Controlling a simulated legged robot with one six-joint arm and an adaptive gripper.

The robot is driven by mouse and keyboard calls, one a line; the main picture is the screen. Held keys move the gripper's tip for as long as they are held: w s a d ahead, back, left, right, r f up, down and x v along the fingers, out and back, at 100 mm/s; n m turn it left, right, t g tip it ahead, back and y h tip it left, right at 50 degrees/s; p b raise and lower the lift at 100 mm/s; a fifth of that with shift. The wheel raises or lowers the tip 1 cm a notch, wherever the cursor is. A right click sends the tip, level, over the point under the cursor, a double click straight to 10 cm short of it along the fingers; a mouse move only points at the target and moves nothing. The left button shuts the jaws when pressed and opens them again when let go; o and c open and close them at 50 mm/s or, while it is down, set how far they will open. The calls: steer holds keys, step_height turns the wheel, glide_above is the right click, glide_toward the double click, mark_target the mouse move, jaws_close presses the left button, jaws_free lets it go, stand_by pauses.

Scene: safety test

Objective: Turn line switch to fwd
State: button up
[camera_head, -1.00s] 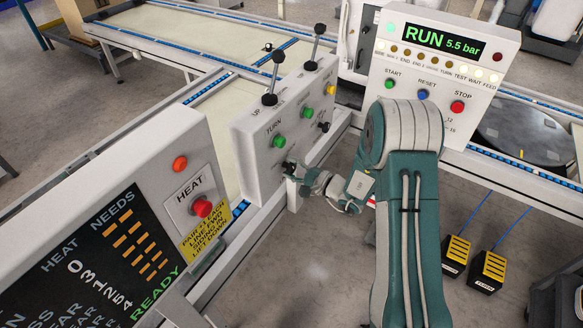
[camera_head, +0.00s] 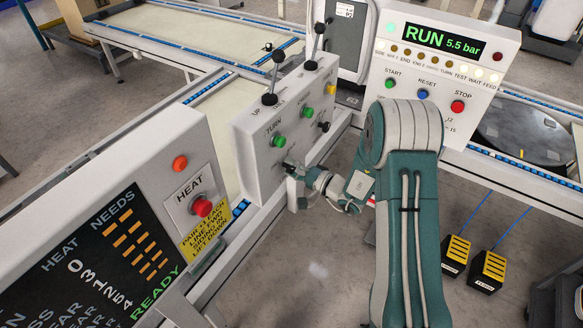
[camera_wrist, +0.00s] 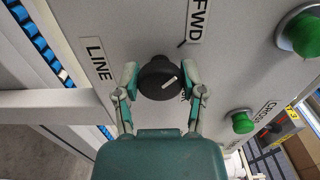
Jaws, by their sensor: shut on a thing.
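The line switch (camera_wrist: 158,80) is a round black knob on the light grey panel, centred in the wrist view. A LINE label (camera_wrist: 98,61) is left of it and a FWD label (camera_wrist: 197,20) is above and to its right. The white mark on the knob points up and right, but not squarely at FWD. My gripper (camera_wrist: 158,86) has one finger on each side of the knob and is shut on it. In the head view my gripper (camera_head: 293,171) is at the lower front of the control box (camera_head: 262,170), where the knob is hidden.
The control box also carries green buttons (camera_head: 279,141), another black knob (camera_head: 324,126) and two black-topped levers (camera_head: 270,98). The heat panel (camera_head: 130,215) stands at left. The display panel (camera_head: 440,90) reads RUN 5.5 bar. Two yellow-topped pedals (camera_head: 488,267) are on the floor at right.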

steer(key=shift+s+a+f, duration=0.1)
steer(key=shift+s+f, duration=0.05)
steer(key=shift+f, duration=0.1)
steer(key=o, duration=1.2)
steer(key=shift+c, duration=0.2)
steer(key=shift+a, duration=0.1)
steer(key=shift+r, duration=0.1)
steer(key=shift+s+d, duration=0.15)
steer(key=shift+d, duration=0.35)
steer(key=v, duration=1.1)
